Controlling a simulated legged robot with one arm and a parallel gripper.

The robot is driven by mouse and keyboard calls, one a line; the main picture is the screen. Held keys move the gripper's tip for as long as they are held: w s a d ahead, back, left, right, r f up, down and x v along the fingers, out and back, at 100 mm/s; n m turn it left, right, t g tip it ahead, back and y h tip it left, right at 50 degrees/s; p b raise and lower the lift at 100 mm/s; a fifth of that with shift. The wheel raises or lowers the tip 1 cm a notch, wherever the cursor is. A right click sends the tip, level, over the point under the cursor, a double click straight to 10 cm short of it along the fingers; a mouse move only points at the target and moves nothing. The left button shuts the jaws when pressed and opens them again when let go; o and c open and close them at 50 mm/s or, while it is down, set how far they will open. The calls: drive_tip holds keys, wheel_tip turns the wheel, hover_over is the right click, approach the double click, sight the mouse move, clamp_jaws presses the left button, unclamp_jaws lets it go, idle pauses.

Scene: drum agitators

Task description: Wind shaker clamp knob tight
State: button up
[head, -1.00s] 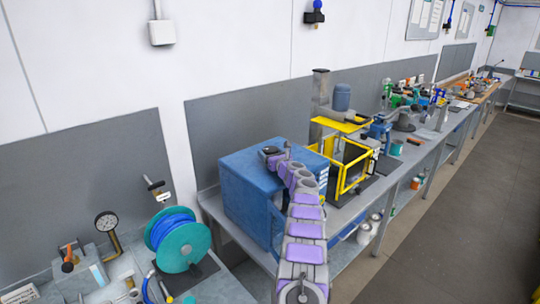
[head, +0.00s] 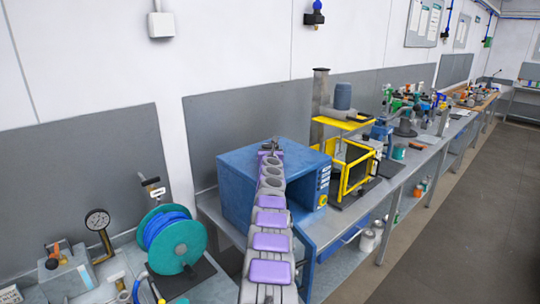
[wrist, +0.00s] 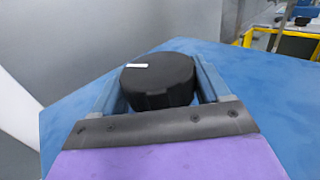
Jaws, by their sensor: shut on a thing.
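The shaker is a blue box (head: 235,185) on the bench; its blue top (wrist: 270,115) fills much of the wrist view. A black round clamp knob (wrist: 158,82) with a ribbed side and a white mark near its left edge stands above that top. My gripper (wrist: 155,75) is shut on the knob, one finger on each side. In the head view my gripper (head: 269,146) is over the box's back edge, and the knob is hard to make out there. The clamp below the knob is hidden.
A yellow-framed machine (head: 352,165) stands close to the right of the box. A teal hose reel (head: 178,246) and a pressure gauge (head: 97,219) are at the lower left. The grey wall panel (head: 240,115) is close behind. The floor (head: 450,200) is clear at right.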

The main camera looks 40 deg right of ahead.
drive_tip(key=shift+d+r+m+g+h, duration=0.1)
drive_tip(key=shift+r+m+g+h, duration=0.1)
drive_tip(key=shift+m+g+h, duration=0.4)
drive_tip(key=shift+h, duration=0.3)
drive_tip(key=o, duration=0.9)
drive_tip(key=shift+s+r, duration=0.1)
drive_tip(key=shift+o, duration=0.2)
drive_tip(key=shift+f, duration=0.3)
